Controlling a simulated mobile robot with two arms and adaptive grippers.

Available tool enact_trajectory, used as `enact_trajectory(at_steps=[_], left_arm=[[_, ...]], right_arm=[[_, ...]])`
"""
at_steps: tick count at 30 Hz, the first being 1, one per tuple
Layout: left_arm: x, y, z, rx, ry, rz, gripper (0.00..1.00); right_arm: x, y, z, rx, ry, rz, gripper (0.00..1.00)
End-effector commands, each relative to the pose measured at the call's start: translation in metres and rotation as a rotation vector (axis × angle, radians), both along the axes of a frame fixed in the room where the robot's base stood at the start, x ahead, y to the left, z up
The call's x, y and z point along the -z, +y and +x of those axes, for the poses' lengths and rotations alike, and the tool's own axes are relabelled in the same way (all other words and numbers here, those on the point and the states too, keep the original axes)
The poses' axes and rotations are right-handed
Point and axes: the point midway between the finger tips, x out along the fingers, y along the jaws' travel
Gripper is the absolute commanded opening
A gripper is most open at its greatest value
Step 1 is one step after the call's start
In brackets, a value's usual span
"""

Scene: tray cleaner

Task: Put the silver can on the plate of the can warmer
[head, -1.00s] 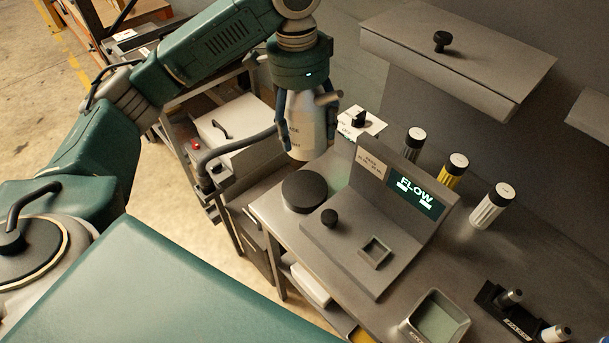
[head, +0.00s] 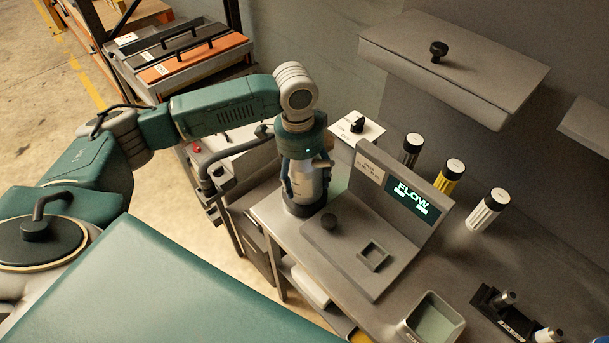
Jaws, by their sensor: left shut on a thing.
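My left gripper (head: 305,178) points down and is shut on the silver can (head: 308,188). The can is upright at the left end of the can warmer (head: 345,255). Its bottom is over the warmer's round dark plate (head: 301,209), of which only the near rim shows. The can looks to be on the plate or just above it; I cannot tell if they touch. The gripper's fingers hide part of the can. My right gripper is not in view.
A square tray (head: 432,320) and a black holder (head: 512,312) are at the front right. A grey hood (head: 455,65) hangs above.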

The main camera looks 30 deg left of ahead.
Motion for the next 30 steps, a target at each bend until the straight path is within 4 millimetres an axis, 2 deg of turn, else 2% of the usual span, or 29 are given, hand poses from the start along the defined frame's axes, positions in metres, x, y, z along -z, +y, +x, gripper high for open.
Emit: enact_trajectory(at_steps=[7, 8, 9, 11, 20, 23, 26, 30], left_arm=[[0.002, 0.0, 0.001, 0.001, -0.004, -0.001, 0.12], [0.004, 0.0, 0.0, 0.001, 0.001, 0.001, 0.71], [0.004, 0.0, 0.0, 0.001, 0.001, 0.001, 0.79], [0.004, 0.0, 0.0, 0.001, 0.001, 0.001, 0.89], [0.002, 0.0, 0.0, 0.001, -0.001, 0.001, 0.89], [-0.004, 0.0, 0.001, 0.001, -0.003, -0.001, 0.89], [-0.017, 0.001, 0.0, 0.002, -0.005, -0.001, 0.89], [-0.047, 0.002, -0.001, 0.002, -0.006, -0.001, 0.89]], right_arm=[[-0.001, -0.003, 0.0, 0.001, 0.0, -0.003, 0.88], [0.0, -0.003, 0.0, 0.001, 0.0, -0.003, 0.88], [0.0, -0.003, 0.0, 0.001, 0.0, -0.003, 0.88], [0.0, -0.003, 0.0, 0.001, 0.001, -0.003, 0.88], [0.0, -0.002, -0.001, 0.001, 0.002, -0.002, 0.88], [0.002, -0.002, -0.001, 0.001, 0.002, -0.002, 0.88], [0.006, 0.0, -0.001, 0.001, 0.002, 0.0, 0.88], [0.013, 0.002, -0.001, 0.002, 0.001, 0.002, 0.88]])
